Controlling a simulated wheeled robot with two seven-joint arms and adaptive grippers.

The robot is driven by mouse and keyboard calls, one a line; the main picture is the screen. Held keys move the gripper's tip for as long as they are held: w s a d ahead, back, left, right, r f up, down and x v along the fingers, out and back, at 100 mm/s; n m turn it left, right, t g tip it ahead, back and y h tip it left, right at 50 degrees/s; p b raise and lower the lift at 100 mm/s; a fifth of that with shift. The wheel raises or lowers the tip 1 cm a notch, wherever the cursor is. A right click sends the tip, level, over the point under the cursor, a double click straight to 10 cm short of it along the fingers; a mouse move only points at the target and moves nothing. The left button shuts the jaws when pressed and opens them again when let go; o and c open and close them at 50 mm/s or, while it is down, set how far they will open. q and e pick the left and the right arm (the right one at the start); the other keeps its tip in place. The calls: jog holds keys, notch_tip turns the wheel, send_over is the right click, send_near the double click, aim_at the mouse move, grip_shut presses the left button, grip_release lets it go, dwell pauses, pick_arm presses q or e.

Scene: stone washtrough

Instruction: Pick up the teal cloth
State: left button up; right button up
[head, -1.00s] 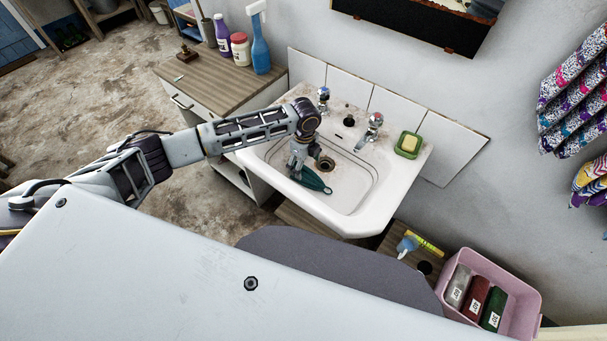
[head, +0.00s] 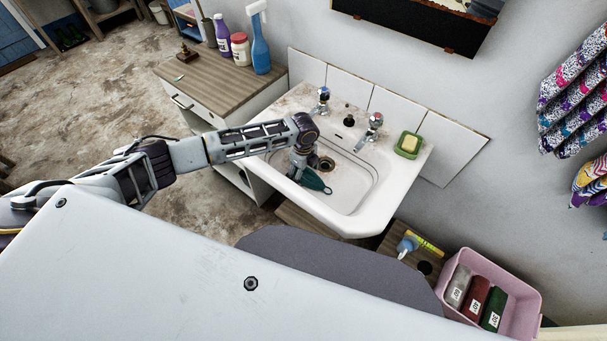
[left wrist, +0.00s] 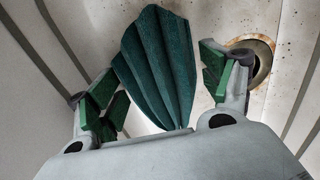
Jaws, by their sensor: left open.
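The teal cloth (head: 314,181) lies in the white sink basin (head: 350,184), partly hidden by my left gripper in the head view. In the left wrist view the cloth (left wrist: 158,65) is a pleated fan shape, narrowing towards the gripper's palm. My left gripper (head: 299,172) points down into the basin. In the left wrist view its green-padded fingers (left wrist: 165,85) stand apart, one on each side of the cloth, with a gap on the right side. The left finger is close to the cloth's edge; I cannot tell if it touches. My right gripper is not in view.
The drain (left wrist: 262,58) is beside the right finger. Two taps stand at the basin's back, with a green soap dish (head: 409,145) to their right. A cabinet with bottles (head: 260,45) stands left. A pink bin (head: 527,300) sits below right.

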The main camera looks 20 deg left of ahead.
pick_arm(q)
jog(key=shift+c, duration=0.6)
jog(key=c, duration=0.7)
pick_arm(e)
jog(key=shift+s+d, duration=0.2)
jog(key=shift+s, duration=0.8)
pick_arm(q)
jog(key=shift+r, duration=0.15)
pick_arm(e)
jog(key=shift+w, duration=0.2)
pick_arm(q)
jog(key=shift+r, duration=0.6)
notch_tip(320, 180, up, 7)
jog(key=shift+f, duration=0.1)
jog(key=shift+r, duration=0.95)
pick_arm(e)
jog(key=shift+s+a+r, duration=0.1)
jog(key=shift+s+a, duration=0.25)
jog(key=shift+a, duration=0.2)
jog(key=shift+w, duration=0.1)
